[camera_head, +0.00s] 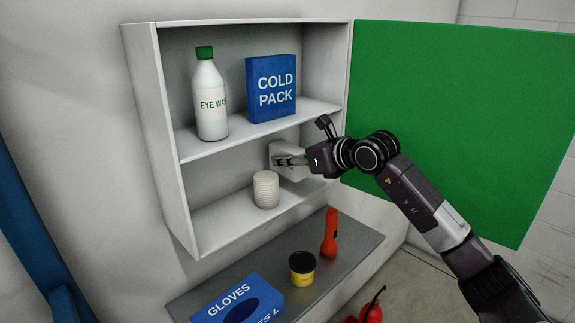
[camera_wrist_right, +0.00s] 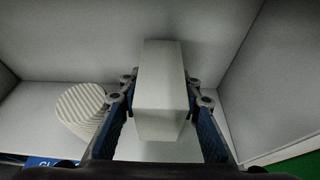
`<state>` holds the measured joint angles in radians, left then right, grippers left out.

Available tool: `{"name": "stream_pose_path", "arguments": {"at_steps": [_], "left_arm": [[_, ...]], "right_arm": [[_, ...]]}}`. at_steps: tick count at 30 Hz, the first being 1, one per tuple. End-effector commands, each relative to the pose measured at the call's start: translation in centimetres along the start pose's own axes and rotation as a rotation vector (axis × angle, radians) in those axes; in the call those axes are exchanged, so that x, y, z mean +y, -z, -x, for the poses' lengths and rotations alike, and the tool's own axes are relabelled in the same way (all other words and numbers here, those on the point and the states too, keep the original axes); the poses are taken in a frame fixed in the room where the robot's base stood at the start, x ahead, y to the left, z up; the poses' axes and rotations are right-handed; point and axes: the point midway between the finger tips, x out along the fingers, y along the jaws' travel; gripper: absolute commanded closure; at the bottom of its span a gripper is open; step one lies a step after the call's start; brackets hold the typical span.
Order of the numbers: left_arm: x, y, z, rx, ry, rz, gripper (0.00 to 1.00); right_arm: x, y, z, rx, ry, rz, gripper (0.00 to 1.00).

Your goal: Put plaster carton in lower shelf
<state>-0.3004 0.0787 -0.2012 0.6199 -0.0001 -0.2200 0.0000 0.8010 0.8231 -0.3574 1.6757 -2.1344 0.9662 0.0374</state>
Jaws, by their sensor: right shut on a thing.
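The plaster carton is a plain white box (camera_wrist_right: 160,90), held between the two fingers of my right gripper (camera_wrist_right: 162,112) in the right wrist view. In the head view the right gripper (camera_head: 290,160) reaches from the right into the lower compartment, and the carton (camera_head: 283,151) shows there partly behind the fingers. The lower shelf (camera_head: 222,220) is the cabinet's bottom board. The carton appears to be above it; I cannot tell whether it touches. My left gripper is not in view.
A white ribbed roll (camera_head: 265,190) stands on the lower shelf, left of the carton. An eye wash bottle (camera_head: 210,98) and a cold pack box (camera_head: 271,88) stand on the upper shelf. The green door (camera_head: 470,120) is open. Gloves (camera_head: 238,300), a tub (camera_head: 302,268) and a flashlight (camera_head: 330,234) lie below.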

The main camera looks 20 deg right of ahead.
Motion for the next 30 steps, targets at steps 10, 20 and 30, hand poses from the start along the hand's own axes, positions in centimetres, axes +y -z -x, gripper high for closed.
{"name": "stream_pose_path", "arguments": {"at_steps": [10,20,30], "left_arm": [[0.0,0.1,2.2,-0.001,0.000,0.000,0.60],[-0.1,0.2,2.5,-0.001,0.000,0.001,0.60],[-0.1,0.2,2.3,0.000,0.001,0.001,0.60]], "right_arm": [[0.0,2.8,-1.2,0.001,-0.001,-0.003,0.96],[0.0,3.4,-1.8,-0.001,-0.001,0.001,0.96],[0.0,3.6,-1.9,0.000,-0.001,0.000,0.51]]}}
